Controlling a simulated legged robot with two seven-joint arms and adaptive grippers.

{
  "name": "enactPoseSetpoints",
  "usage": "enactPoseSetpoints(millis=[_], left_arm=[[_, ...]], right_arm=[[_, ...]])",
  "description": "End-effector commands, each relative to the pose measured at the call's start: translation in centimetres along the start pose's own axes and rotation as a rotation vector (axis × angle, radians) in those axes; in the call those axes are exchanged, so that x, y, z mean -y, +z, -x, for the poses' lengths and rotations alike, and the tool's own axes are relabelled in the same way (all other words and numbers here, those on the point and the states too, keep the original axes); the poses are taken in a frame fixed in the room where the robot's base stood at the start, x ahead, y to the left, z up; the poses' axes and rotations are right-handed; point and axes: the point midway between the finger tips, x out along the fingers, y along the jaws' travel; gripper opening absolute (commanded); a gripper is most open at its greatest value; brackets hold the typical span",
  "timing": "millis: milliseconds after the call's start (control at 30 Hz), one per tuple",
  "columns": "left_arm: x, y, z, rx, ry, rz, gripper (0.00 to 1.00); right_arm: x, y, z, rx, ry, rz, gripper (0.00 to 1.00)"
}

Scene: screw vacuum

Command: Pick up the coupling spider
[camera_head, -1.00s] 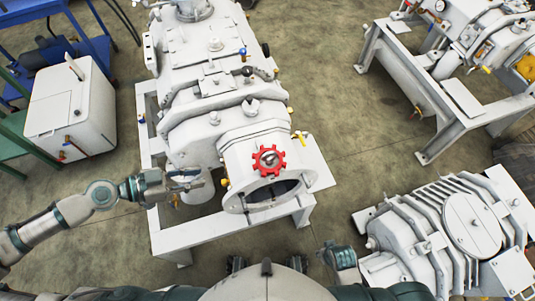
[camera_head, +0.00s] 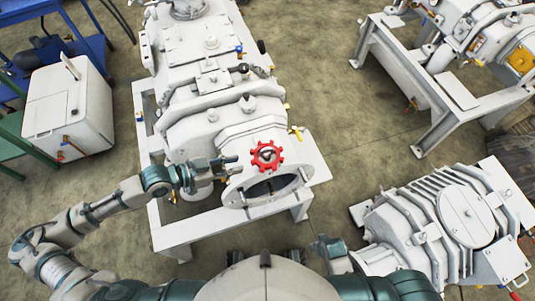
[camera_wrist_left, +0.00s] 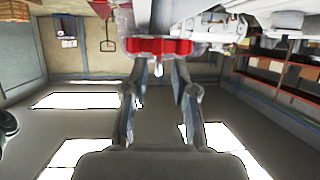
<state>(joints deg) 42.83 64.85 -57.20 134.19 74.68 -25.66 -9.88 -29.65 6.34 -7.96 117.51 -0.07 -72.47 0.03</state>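The coupling spider is a red, toothed ring (camera_head: 266,156) on the upper edge of the open round end of the white vacuum pump (camera_head: 208,128). My left gripper (camera_head: 230,167) is just left of the spider in the head view, its fingertips pointing at it with a small gap. In the left wrist view, the red spider (camera_wrist_left: 160,47) is straight ahead, beyond the two spread fingers. The left gripper is open with nothing between its fingers. My right gripper (camera_head: 322,246) is low in the head view, beside the grey ribbed machine; its fingers are too small to judge.
The pump stands on a white frame (camera_head: 172,240). A ribbed grey machine (camera_head: 440,232) lies at the lower right, and another machine on a frame (camera_head: 450,100) stands at the upper right. A white box (camera_head: 68,108) stands left. Concrete floor (camera_head: 345,140) is open between them.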

Motion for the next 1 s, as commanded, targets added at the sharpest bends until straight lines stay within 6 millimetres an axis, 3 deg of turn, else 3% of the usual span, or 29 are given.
enactPoseSetpoints(millis=[333, 633, 733, 1000], left_arm=[[-0.4, 0.1, -4.8, -0.001, 0.002, 0.0, 0.27], [-0.3, 0.1, -5.2, 0.0, -0.001, -0.001, 0.27], [-0.3, 0.1, -5.2, 0.0, -0.001, -0.001, 0.02], [-0.3, 0.1, -5.2, 0.0, -0.001, -0.001, 0.0]], right_arm=[[0.1, 0.0, -0.3, 0.002, -0.002, -0.001, 0.4], [0.1, 0.0, -0.2, 0.002, -0.002, -0.001, 0.4], [0.1, 0.0, -0.2, 0.002, -0.002, -0.001, 0.4], [0.0, 0.0, -0.2, 0.001, -0.001, -0.001, 0.4]])
